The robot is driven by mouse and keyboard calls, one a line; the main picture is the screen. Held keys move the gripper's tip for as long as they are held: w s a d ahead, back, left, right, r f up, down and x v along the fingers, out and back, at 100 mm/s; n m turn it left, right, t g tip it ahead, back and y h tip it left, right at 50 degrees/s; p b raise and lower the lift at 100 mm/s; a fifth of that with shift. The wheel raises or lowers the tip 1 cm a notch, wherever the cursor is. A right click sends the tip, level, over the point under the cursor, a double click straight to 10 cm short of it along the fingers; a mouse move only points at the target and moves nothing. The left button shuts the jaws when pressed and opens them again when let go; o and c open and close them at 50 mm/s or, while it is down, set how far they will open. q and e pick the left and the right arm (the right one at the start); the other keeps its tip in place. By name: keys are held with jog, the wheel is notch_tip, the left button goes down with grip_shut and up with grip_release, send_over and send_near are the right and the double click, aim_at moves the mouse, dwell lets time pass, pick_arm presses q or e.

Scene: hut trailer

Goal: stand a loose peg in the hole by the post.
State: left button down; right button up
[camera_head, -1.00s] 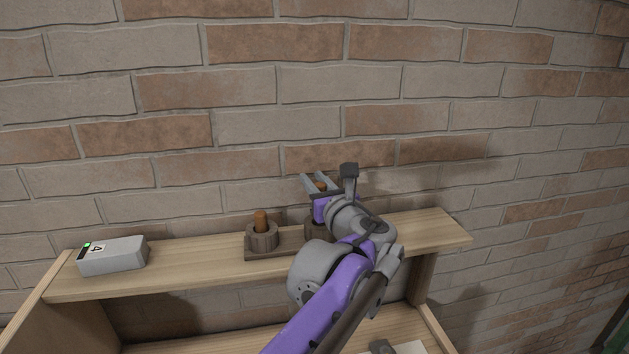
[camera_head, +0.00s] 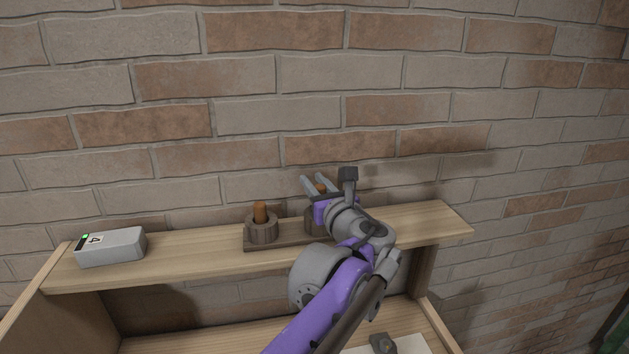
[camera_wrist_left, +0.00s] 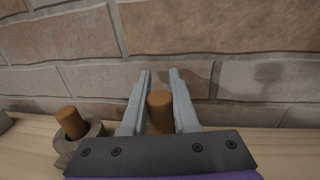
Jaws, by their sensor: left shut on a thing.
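A dark wooden base (camera_head: 288,243) lies on the upper shelf. At its left end a brown round peg (camera_head: 260,211) stands upright in a round wooden cup (camera_head: 261,231); both show at left in the left wrist view (camera_wrist_left: 71,122). A second cup (camera_head: 312,221) at the right end is mostly hidden by my gripper. My left gripper (camera_head: 313,183) is over it, its fingers shut on another brown peg (camera_head: 321,188), upright in the left wrist view (camera_wrist_left: 160,112). The peg's lower end is hidden, so I cannot tell how deep it sits. My right gripper is not in view.
A grey box (camera_head: 110,247) with a label and green mark lies at the shelf's left. The brick wall (camera_head: 300,90) is close behind. The upper shelf (camera_head: 430,226) is clear to the right. A grey object (camera_head: 382,343) lies on the lower level.

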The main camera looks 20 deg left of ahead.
pick_arm(q)
jog(key=shift+f+b, duration=0.4)
jog(key=shift+f, duration=0.65)
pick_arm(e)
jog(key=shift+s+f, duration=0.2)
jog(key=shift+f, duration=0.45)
pick_arm(q)
jog(key=shift+f, duration=0.2)
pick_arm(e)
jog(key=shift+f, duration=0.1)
pick_arm(q)
jog(key=c, duration=0.6)
grip_release()
jog(key=b+v, duration=0.1)
jog(key=v, duration=0.9)
jog(key=shift+s+d, duration=0.25)
jog(key=shift+d, duration=0.05)
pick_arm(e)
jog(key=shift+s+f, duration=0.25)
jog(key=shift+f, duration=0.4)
pick_arm(q)
jog(key=shift+r, duration=0.1)
